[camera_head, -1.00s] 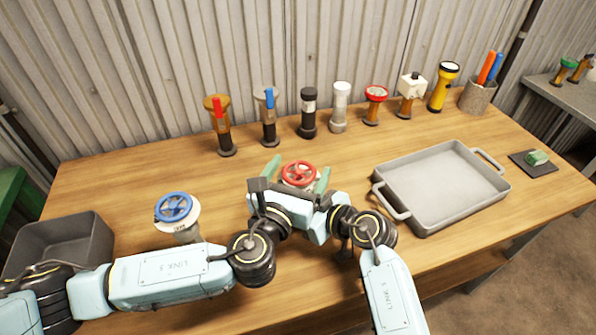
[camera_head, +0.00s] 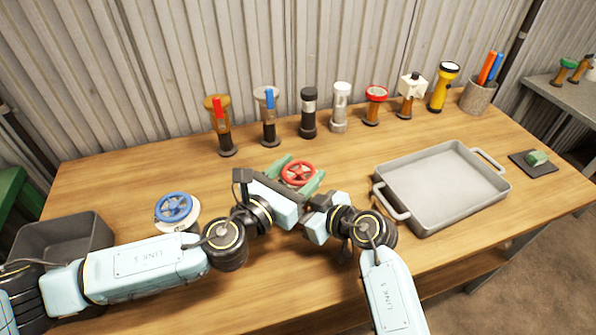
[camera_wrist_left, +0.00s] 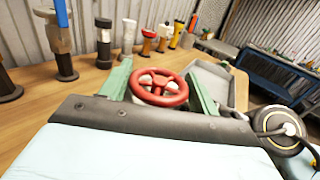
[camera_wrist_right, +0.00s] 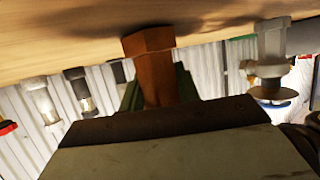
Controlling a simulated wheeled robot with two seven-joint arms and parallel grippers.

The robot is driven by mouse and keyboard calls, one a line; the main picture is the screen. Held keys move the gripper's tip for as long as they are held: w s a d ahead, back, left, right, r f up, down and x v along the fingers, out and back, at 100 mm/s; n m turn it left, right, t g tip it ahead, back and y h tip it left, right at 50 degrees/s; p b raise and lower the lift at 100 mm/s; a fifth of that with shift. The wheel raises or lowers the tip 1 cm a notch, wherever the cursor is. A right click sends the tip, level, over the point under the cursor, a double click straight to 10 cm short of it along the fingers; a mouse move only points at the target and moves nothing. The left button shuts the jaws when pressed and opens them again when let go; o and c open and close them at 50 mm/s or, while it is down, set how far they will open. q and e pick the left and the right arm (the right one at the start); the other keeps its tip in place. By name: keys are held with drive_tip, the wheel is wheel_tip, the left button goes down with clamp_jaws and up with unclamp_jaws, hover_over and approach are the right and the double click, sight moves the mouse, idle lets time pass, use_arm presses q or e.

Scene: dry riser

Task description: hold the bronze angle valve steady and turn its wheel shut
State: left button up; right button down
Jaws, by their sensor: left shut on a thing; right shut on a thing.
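The angle valve's red wheel (camera_head: 298,173) is in the middle of the table in the head view. My left gripper (camera_head: 296,175) is shut on it, with one green finger on each side of the rim. The left wrist view shows the wheel (camera_wrist_left: 160,87) between both fingers. The valve's bronze-brown body (camera_wrist_right: 150,62) shows in the right wrist view. My right gripper (camera_wrist_right: 158,85) is shut on that body, below the wheel. In the head view the body is mostly hidden by my grippers.
A second valve with a blue wheel (camera_head: 173,207) stands at the left, close to my left arm. A dark grey bin (camera_head: 62,238) is at the left edge. A grey tray (camera_head: 440,190) lies to the right. Several valves and flashlights line the back.

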use_arm(q)
drive_tip(key=shift+m+g+h, duration=0.7)
drive_tip(key=shift+h, duration=0.1)
drive_tip(key=o, duration=1)
drive_tip(key=shift+c, duration=0.2)
drive_tip(key=v, duration=1.2)
drive_tip(key=shift+w+a, duration=0.1)
drive_tip(key=shift+a, duration=0.05)
